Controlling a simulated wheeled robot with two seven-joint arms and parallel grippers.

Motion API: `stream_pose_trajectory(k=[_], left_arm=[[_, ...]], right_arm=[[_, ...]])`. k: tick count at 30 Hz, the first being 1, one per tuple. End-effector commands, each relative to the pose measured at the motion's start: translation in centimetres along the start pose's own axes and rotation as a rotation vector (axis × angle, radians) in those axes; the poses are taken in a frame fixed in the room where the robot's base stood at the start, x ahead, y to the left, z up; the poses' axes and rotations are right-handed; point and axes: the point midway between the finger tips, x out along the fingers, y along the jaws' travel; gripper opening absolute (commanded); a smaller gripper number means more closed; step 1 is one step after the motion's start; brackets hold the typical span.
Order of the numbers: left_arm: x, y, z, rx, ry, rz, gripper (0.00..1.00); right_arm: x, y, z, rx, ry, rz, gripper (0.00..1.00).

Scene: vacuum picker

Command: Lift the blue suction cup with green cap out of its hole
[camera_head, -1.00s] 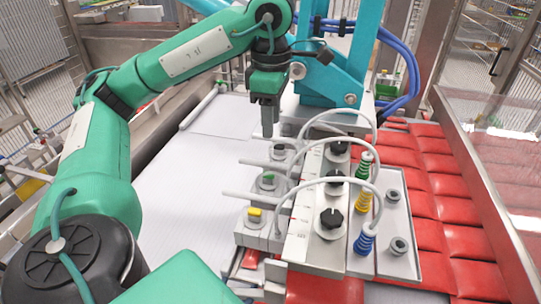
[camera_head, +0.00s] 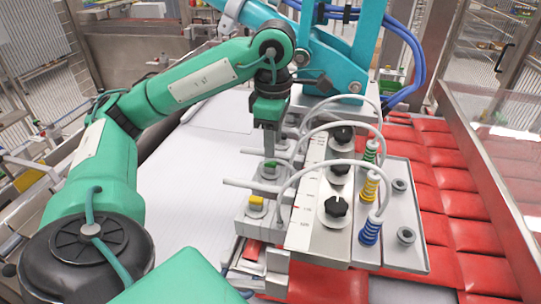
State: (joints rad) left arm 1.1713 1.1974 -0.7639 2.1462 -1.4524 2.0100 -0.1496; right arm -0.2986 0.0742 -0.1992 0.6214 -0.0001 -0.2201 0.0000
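My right gripper is not in view.
A yellow ribbed cup (camera_head: 370,187) and a green one (camera_head: 371,151) stand behind the blue cup. A panel with black knobs (camera_head: 336,207) and arching tubes lies between gripper and cups. A yellow-topped block (camera_head: 256,202) is nearer. Red padding (camera_head: 445,205) lies right.

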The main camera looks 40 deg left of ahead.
Motion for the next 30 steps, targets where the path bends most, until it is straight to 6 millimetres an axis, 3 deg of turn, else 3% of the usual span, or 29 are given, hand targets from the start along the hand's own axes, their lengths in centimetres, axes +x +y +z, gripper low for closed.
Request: stream_pose_trajectory(k=[9, 19, 28, 30], left_arm=[[1.8, -0.2, -0.3, 0.002, 0.002, -0.003, 0.4], [4.9, -0.2, -0.6, 0.001, 0.002, -0.001, 0.4], [5.3, -0.2, -0.5, 0.001, 0.0, 0.001, 0.4], [5.3, -0.2, -0.5, 0.001, 0.0, 0.001, 0.26]], right_arm=[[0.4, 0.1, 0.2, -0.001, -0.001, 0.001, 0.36], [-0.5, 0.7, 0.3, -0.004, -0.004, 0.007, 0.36], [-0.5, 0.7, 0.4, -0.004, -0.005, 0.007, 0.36], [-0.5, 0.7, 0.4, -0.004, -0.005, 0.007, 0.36]])
